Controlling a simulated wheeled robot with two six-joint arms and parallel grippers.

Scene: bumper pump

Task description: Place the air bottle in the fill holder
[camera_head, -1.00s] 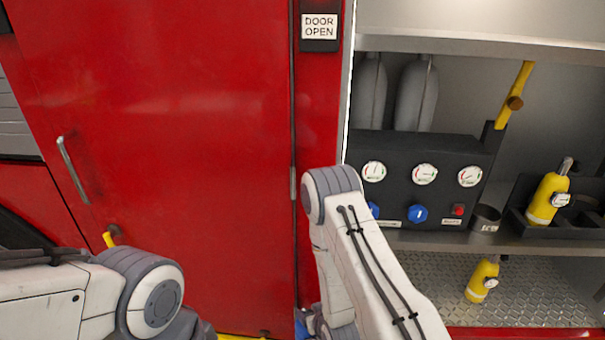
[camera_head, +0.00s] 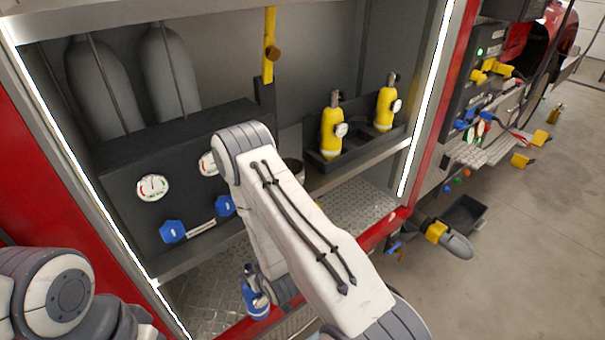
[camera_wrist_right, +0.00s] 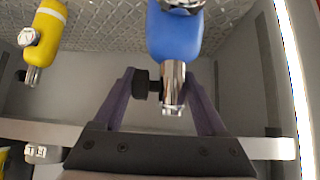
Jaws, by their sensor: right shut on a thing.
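The blue air bottle (camera_head: 256,303) shows in the head view just below my right forearm, upright or slightly tilted, in front of the open compartment's lower deck. In the right wrist view the blue bottle (camera_wrist_right: 174,35) has its metal valve and black knob between the purple fingers of my right gripper (camera_wrist_right: 168,88), which is shut on it. A dark round cup (camera_head: 293,168), which looks like the fill holder, stands right of the gauge panel (camera_head: 150,215), partly hidden behind my right arm. My left gripper is out of view; only my left arm shows at the lower left.
Two yellow bottles (camera_head: 332,132) stand in a black rack (camera_head: 350,157) right of the cup. A yellow bottle (camera_wrist_right: 47,28) shows in the wrist view near the treadplate deck. A lit door post (camera_head: 425,110) edges the compartment at right. Tall grey cylinders (camera_head: 105,85) stand behind the panel.

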